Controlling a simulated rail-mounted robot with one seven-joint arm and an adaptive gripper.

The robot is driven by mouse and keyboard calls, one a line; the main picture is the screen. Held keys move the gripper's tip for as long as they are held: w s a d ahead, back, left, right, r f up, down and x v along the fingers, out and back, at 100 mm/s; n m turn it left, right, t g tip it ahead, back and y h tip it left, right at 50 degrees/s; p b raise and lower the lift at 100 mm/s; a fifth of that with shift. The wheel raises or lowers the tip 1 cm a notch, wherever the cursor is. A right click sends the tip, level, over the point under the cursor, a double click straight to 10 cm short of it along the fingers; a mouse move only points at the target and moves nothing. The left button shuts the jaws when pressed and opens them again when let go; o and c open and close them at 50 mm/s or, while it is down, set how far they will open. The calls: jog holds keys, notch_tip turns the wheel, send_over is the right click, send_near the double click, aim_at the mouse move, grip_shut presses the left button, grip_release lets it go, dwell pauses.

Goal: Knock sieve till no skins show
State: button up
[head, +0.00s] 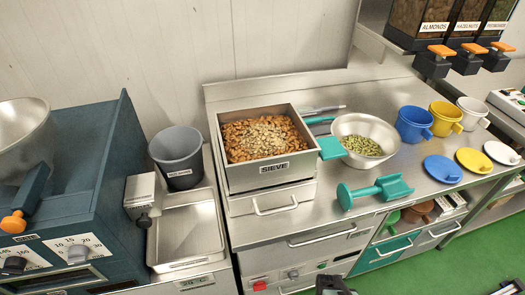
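The sieve (273,174), a square metal box labelled SIEVE, sits on a metal drawer unit (270,200) on the steel counter. Brown nuts (240,149) fill it, and paler beige flakes (265,134), which look like skins, cover the middle of the top. A teal paddle-like handle (331,148) sticks out at its right side; I cannot tell whether it is joined to the sieve. A dark part at the bottom edge (335,286) appears to be my gripper, mostly cut off and well below the sieve. Its fingers cannot be made out.
A bowl of green nuts (364,134) and a teal scoop (375,191) stand right of the sieve. Blue (414,124), yellow (446,119) and white (472,113) cups stand farther right. A dark bin (178,157) and metal tray (188,232) are left. Nut dispensers (435,28) hang upper right.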

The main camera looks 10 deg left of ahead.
dwell(0.3)
grip_shut()
dwell(1.1)
